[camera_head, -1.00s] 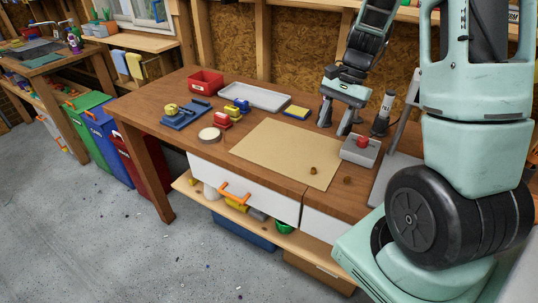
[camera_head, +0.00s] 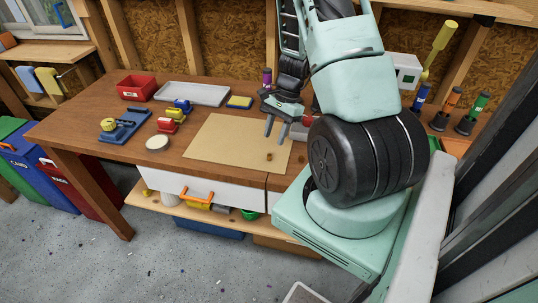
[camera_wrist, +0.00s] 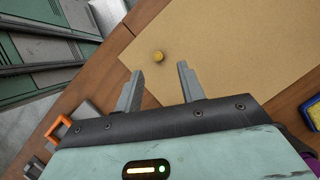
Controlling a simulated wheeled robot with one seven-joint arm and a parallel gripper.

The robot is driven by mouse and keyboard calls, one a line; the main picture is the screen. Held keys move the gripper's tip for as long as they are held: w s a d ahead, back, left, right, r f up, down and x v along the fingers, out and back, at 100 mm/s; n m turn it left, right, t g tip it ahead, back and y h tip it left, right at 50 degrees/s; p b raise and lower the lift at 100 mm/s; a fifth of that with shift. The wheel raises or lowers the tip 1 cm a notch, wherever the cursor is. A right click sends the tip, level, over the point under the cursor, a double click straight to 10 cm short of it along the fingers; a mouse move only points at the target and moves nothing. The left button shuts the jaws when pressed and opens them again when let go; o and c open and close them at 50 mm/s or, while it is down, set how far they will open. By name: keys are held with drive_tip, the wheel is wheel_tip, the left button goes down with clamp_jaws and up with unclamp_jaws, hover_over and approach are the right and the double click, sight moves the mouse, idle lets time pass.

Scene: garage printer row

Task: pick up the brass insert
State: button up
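The brass insert (camera_head: 268,156) is a small brownish-gold piece on the tan mat (camera_head: 225,145), near the mat's front right part. In the wrist view the brass insert (camera_wrist: 158,56) looks like a small round yellow piece just beyond my fingertips, roughly in line with the gap. My gripper (camera_head: 275,134) is above the mat, behind the insert in the head view. In the wrist view my gripper (camera_wrist: 161,68) is open, its two grey fingers apart with nothing between them. The insert is apart from the fingers.
My arm hides the table's right part. Most of the mat is clear.

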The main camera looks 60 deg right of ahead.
sight(270, 155)
drive_tip(key=shift+p+x, duration=0.95)
drive_tip(key=shift+x, duration=2.15)
drive_tip(key=shift+s, duration=0.2)
drive_tip(key=shift+c, duration=0.3)
clamp_jaws()
